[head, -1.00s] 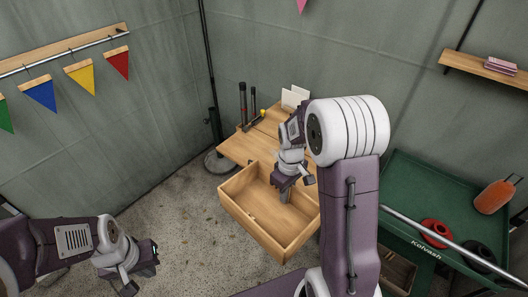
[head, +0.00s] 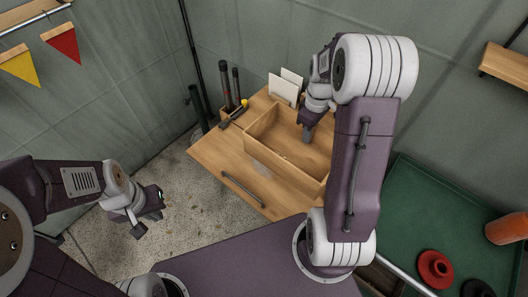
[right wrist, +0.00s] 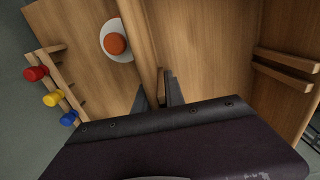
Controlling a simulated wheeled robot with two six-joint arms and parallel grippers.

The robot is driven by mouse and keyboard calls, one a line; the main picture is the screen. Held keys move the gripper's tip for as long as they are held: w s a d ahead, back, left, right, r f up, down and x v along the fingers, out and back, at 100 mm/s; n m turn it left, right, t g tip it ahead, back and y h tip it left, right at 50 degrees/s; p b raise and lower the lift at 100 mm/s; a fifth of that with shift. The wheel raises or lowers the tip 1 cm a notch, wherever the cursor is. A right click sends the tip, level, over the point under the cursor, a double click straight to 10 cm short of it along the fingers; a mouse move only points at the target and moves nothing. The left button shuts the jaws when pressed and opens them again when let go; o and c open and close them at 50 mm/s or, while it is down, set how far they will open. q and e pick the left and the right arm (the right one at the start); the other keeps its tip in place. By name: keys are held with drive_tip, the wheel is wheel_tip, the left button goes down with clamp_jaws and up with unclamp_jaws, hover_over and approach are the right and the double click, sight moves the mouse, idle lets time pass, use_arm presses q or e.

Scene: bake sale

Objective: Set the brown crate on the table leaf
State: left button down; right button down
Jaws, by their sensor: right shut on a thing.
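The brown crate (head: 283,164) is an open, empty-looking wooden box over the wooden table in the head view. My right gripper (head: 306,134) reaches down over it; in the right wrist view its fingers (right wrist: 160,95) are shut on a crate wall (right wrist: 139,40). The table leaf (head: 222,152) shows as bare wood to the left and front of the crate, with a grey bar handle (head: 243,189) by its front edge. I cannot tell whether the crate's bottom touches the wood. My left gripper (head: 146,222) hangs open and empty over the floor at the left.
Dark upright cylinders and a yellow-tipped tool (head: 234,114) stand behind the leaf's left side, with white cards (head: 285,88) at the back. A green tray table (head: 425,215) with a red ring (head: 434,268) is at right. Colored pegs (right wrist: 52,98) show in the right wrist view.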

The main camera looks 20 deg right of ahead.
sight(273, 134)
drive_tip(key=shift+s+a, duration=0.1)
drive_tip(key=shift+a, duration=0.3)
drive_tip(key=w+a+f, duration=0.2)
drive_tip(key=a, duration=0.1)
drive_tip(key=w+a+f, duration=0.5)
drive_tip(key=shift+a, duration=0.3)
drive_tip(key=shift+f+b, duration=0.45)
drive_tip(key=shift+f, duration=1.5)
drive_tip(key=shift+f, duration=0.1)
